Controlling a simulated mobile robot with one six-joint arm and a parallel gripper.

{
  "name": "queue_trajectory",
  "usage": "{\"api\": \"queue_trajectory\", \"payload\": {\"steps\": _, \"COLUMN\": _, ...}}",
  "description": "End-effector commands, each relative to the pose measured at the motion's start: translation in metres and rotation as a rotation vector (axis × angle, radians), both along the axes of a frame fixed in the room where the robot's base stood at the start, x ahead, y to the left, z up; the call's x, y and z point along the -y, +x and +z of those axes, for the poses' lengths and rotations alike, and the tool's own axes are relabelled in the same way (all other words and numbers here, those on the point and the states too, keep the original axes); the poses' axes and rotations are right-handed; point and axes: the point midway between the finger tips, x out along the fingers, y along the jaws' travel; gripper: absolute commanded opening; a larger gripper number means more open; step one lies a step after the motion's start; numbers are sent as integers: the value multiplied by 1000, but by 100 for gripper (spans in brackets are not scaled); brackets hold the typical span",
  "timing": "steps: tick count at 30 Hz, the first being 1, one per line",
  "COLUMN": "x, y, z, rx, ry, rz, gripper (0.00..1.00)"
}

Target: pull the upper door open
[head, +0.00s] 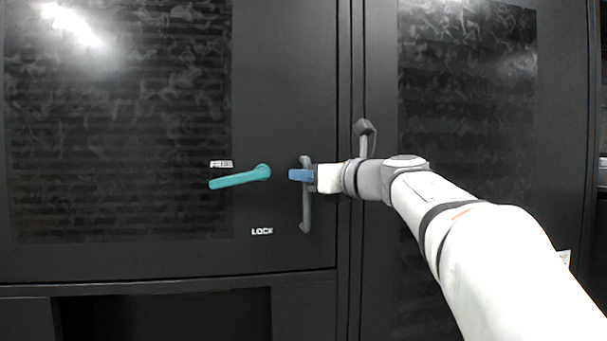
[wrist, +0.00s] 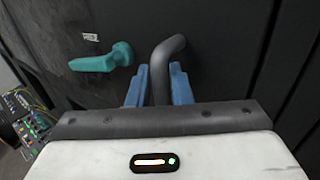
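The upper door (head: 285,80) is black with a dark patterned panel and looks closed, flush with its frame. Its grey vertical pull handle (head: 305,215) stands near the door's right edge. My gripper (head: 300,175), with blue fingers, is at the handle's upper middle part. In the wrist view, the handle (wrist: 161,80) lies between the two fingers of my gripper (wrist: 158,88), which sit close against it on both sides. A teal lock lever (head: 240,178) left of the handle points left and slightly down; it also shows in the wrist view (wrist: 103,60).
A LOCK label (head: 262,231) is below the lever, and a small label (head: 221,164) is above it. A neighbouring black door (head: 375,250) with its own grey handle (head: 364,135) stands to the right, behind my arm. Equipment with coloured parts (wrist: 20,118) shows at the wrist view's left.

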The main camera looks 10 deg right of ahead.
Motion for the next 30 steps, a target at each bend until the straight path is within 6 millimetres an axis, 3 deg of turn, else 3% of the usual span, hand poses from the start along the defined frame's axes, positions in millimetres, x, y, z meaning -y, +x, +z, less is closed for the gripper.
{"api": "queue_trajectory", "payload": {"steps": 8, "x": 0, "y": 0, "z": 0, "rx": -1, "ry": 1, "rz": -1, "gripper": 0}}
{"api": "queue_trajectory", "payload": {"steps": 22, "x": 0, "y": -3, "z": 0, "rx": 0, "ry": 0, "rz": -3, "gripper": 0}}
{"api": "queue_trajectory", "payload": {"steps": 26, "x": -6, "y": -13, "z": 0, "rx": -1, "ry": -1, "rz": -9, "gripper": 0}}
{"api": "queue_trajectory", "payload": {"steps": 30, "x": -17, "y": -35, "z": 1, "rx": -1, "ry": -3, "rz": -26, "gripper": 0}}
